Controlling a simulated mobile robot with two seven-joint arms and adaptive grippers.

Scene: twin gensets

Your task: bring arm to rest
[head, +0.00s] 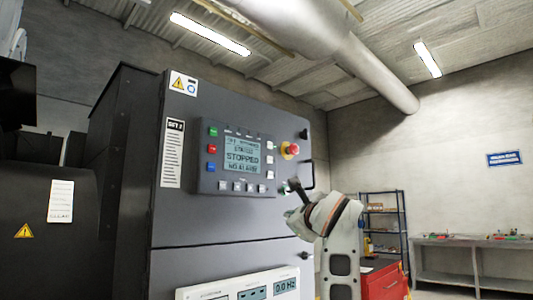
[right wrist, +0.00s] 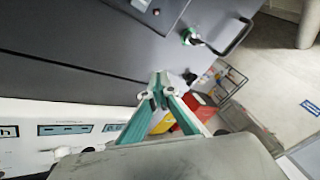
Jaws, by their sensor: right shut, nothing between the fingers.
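My right arm rises at the lower middle of the head view, in front of the right edge of a dark genset cabinet (head: 225,220). Its gripper (head: 294,187) is shut and empty, beside the cabinet front and below the red stop button (head: 291,150). I cannot tell how far it stands from the cabinet. In the right wrist view the teal fingers (right wrist: 159,82) meet at their tips with nothing between them. The control panel (head: 235,158) shows a screen reading STOPPED. My left gripper is not in view.
A cabinet door handle (right wrist: 236,37) is close to the right gripper. A white meter strip (head: 240,287) runs along the cabinet below. A red tool cabinet (head: 383,281), a shelf rack (head: 384,222) and a workbench (head: 470,242) stand farther back to the right.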

